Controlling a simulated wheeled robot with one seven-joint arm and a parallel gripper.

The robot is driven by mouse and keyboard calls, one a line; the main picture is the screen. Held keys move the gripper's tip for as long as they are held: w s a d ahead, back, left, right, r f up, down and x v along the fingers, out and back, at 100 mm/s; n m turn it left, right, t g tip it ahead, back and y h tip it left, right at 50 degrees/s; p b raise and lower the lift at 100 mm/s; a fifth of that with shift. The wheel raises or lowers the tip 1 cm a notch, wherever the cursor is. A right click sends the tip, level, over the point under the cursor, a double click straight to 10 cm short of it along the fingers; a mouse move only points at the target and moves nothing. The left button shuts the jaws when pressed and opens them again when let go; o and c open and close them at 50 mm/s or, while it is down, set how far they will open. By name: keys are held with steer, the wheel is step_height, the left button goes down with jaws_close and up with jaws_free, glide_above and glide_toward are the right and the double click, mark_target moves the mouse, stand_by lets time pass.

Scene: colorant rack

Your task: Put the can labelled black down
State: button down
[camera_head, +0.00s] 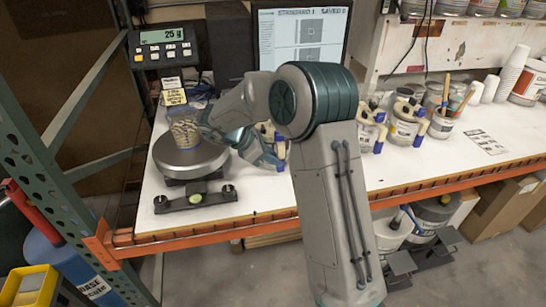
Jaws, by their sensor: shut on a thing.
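My gripper (268,156) is over the white bench, just right of the round scale, and is mostly hidden behind my own arm. It is shut on a can (266,130) with blue and yellow parts, of which only a small part shows. I cannot read its label or tell whether its base touches the bench. Similar pale cans with blue and yellow fittings (404,124) stand to the right of my arm.
A clear cup (184,130) with tan contents stands on the scale (190,158); its display (162,35) reads 25 g. A brush pot (441,124), stacked cups (511,73) and a white tub (528,84) stand right. The bench front near the flat card (484,141) is clear.

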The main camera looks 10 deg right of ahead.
steer(key=c, duration=1.7)
jaws_free()
steer(key=shift+f, duration=0.2)
steer(key=o, duration=0.3)
steer(key=shift+o, duration=0.2)
steer(key=shift+r, duration=0.1)
